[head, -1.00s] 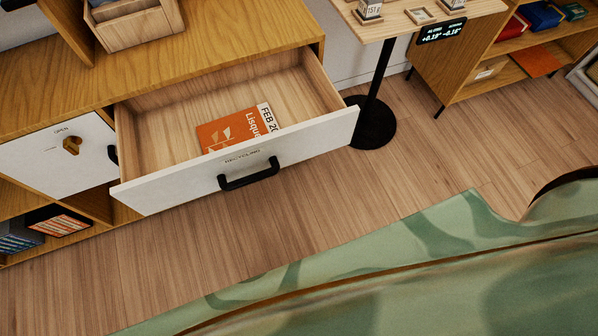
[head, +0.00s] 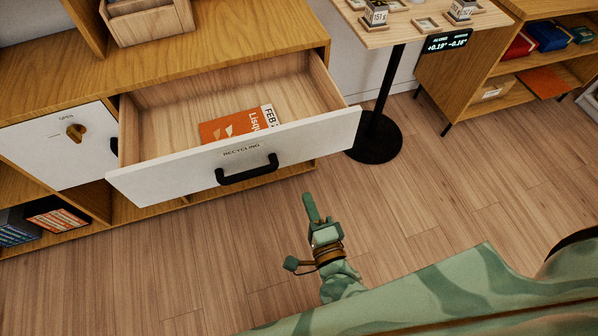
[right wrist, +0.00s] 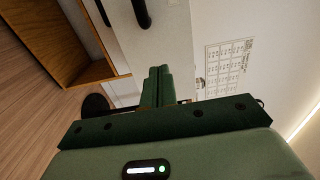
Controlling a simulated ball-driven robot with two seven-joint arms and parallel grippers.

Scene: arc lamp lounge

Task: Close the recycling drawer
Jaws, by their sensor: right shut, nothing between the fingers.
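The recycling drawer (head: 290,140) is pulled out of the wooden cabinet, with a white front lettered RECYCLING and a black bar handle (head: 247,171). An orange and white booklet (head: 235,124) lies inside it. My right gripper (head: 309,205) is shut and empty, in front of the drawer and to the right of the handle, apart from it. In the right wrist view the shut green fingers (right wrist: 157,86) point toward a pale panel, with a black handle (right wrist: 142,12) beyond them. My left gripper is not in view.
A white cabinet door (head: 62,147) marked OPEN is left of the drawer. A small table (head: 408,25) on a black round-based post (head: 374,140) stands right of the drawer. A shelf unit with books (head: 520,75) is further right. The wood floor in front is clear.

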